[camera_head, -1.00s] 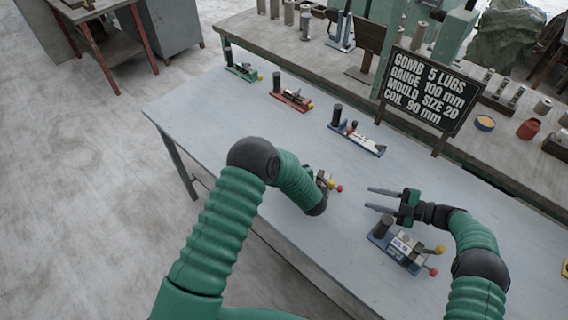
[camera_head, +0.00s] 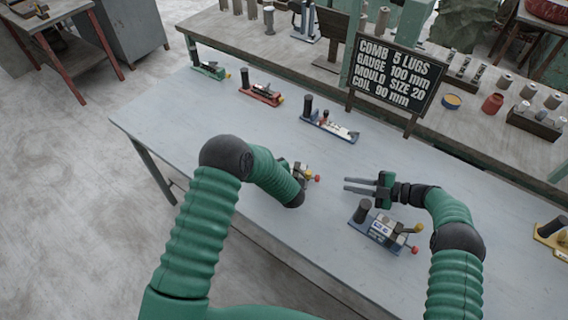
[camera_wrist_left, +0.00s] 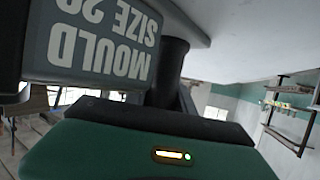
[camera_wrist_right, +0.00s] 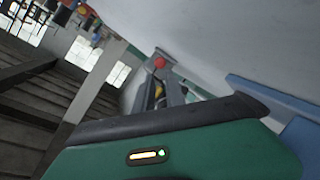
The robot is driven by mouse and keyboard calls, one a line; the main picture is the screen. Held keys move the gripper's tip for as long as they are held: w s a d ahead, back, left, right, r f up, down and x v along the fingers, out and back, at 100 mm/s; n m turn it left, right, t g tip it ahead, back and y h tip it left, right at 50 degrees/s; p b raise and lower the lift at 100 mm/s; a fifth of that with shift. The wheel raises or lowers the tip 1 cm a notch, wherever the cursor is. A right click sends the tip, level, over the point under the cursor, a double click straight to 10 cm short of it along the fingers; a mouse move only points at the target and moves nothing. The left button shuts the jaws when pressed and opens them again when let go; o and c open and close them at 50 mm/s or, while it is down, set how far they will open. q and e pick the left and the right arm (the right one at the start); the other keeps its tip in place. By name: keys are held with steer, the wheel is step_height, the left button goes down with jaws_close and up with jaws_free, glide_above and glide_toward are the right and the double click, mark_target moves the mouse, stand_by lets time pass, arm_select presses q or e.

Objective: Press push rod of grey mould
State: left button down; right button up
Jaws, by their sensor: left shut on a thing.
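The grey mould (camera_head: 300,170) is mostly hidden behind my left arm in the head view; its yellow and red knobs show. In the left wrist view, a grey block lettered "MOULD SIZE" (camera_wrist_left: 95,45) fills the upper left, close to my left gripper (camera_wrist_left: 165,100). A dark upright cylinder (camera_wrist_left: 172,62) stands beside it. My left gripper is shut on the mould; its fingertips are hard to see. My right gripper (camera_head: 360,185) is open and empty, its fingers pointing left towards the mould. A red knob (camera_wrist_right: 159,62) shows ahead between them in the right wrist view.
A blue mould (camera_head: 382,232) lies just below my right gripper. Green (camera_head: 210,68), red (camera_head: 262,92) and blue-based white (camera_head: 330,125) moulds stand along the table's far side. A dark sign (camera_head: 396,75) stands behind, and a yellow mould (camera_head: 550,235) at the right edge.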

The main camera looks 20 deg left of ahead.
steer(key=w+r+m+t, duration=0.1)
steer(key=w+t, duration=0.1)
steer(key=w+d+r+m+t, duration=0.1)
steer(key=w+m+t, duration=0.1)
steer(key=w, duration=0.1)
steer(key=w+d+r+m+t, duration=0.1)
steer(key=w+r+t, duration=0.1)
steer(key=w, duration=0.1)
steer(key=shift+w+m+h, duration=0.1)
steer(key=shift+m+h, duration=0.2)
jaws_close()
steer(key=w+d+r+m+t+h, duration=0.3)
steer(key=w+d+m+t+h, duration=0.3)
steer(key=w+d+m+h, duration=0.5)
arm_select(q)
steer(key=shift+s+a, duration=0.1)
arm_select(e)
steer(key=s+a+m+g+y, duration=0.1)
steer(key=s+a+m+g, duration=0.3)
steer(key=s, duration=0.6)
steer(key=s+a+m+g+y, duration=0.2)
steer(key=s+a+m+g, duration=0.2)
steer(key=s+a, duration=0.4)
steer(key=s+g, duration=0.1)
steer(key=s, duration=0.2)
steer(key=shift+s+f+m, duration=0.15)
steer(key=shift+s+m, duration=0.15)
steer(key=shift+m, duration=0.1)
